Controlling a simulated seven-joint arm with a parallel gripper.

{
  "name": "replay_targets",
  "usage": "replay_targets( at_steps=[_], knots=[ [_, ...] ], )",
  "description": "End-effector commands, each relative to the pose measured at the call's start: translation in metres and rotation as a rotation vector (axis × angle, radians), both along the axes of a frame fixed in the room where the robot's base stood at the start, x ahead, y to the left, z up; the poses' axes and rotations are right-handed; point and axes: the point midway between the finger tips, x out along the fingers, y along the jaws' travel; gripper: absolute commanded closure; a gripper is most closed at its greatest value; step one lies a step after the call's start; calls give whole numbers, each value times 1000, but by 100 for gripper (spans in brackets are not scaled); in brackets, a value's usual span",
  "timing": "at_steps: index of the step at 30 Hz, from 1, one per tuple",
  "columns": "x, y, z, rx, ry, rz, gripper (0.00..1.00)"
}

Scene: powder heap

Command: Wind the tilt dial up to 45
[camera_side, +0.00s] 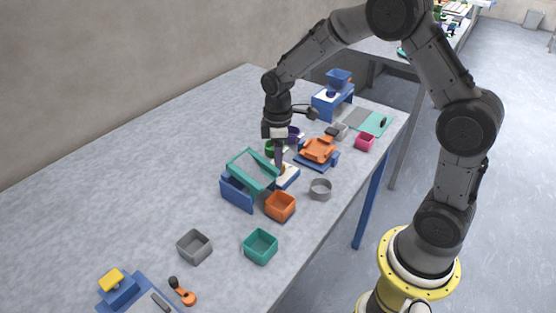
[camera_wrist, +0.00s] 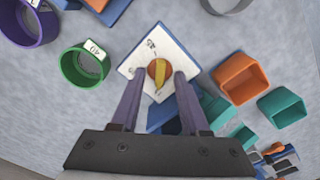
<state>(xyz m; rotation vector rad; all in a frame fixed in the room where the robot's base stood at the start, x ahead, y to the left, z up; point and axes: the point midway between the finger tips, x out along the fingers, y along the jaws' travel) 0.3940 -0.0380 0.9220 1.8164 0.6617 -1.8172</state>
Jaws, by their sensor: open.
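The tilt dial is a white square plate (camera_wrist: 178,50) with an orange-red round knob (camera_wrist: 159,70) and a yellow bar across it, in the middle of the wrist view. The bar runs roughly up and down the picture. In the side view the plate (camera_side: 289,178) is partly behind my gripper (camera_side: 280,171). In the wrist view my gripper (camera_wrist: 158,76) is open, its fingers on either side of the knob; contact cannot be told. A teal tilting tray (camera_side: 247,161) slopes on a blue base (camera_side: 236,193) beside the dial.
An orange box (camera_side: 280,207), a teal box (camera_side: 261,247), a grey box (camera_side: 195,246) and a grey ring (camera_side: 320,189) stand nearby. An orange part on a blue stand (camera_side: 318,151) is to the right. The table's left side is clear.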

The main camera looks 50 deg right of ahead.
Motion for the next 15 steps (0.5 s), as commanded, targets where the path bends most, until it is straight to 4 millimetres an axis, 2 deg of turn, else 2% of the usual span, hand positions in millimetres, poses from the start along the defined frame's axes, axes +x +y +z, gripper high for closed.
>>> replay_targets(
  at_steps=[2, 9, 10, 15],
  knots=[
    [0, 0, 0, 0, 0, 0, 55],
    [0, 0, 0, 0, 0, 0, 96],
    [0, 0, 0, 0, 0, 0, 100],
    [0, 0, 1, 0, 0, 0, 100]
  ],
)
